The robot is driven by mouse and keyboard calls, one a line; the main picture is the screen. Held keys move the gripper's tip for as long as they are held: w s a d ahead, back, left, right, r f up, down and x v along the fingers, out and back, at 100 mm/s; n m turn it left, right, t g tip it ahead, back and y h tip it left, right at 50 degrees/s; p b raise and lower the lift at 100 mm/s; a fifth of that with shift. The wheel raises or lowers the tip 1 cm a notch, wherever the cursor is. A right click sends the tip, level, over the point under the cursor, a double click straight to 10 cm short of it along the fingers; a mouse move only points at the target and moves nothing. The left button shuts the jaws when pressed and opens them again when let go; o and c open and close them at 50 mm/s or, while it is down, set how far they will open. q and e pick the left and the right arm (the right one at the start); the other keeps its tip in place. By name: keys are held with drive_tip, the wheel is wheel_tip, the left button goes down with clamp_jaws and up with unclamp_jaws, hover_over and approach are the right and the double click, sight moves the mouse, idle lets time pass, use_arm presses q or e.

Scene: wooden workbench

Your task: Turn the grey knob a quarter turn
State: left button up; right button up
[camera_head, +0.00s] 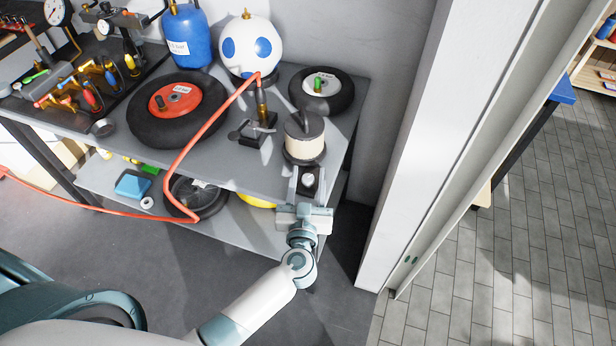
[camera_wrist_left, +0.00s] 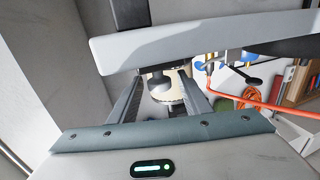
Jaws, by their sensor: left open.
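The grey knob (camera_head: 308,180) is a small round light-grey piece on a dark mount at the bench's front right, below a cream cylinder with a dark lid (camera_head: 304,139). My left gripper (camera_head: 307,176) is open, with one finger on each side of the knob as seen from the head. In the left wrist view the knob (camera_wrist_left: 159,84) shows between the two open fingers (camera_wrist_left: 160,95). I cannot tell whether either finger touches it. My right gripper is not in view.
The grey bench (camera_head: 230,160) holds a red-hubbed wheel (camera_head: 176,104), a smaller wheel (camera_head: 321,91), a white-and-blue ball (camera_head: 251,46) and a blue tank (camera_head: 186,34). An orange hose (camera_head: 194,143) hangs over the front edge. A white post (camera_head: 420,130) stands to the right.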

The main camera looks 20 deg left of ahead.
use_arm(q)
drive_tip(key=shift+c, duration=0.6)
drive_tip(key=c, duration=0.9)
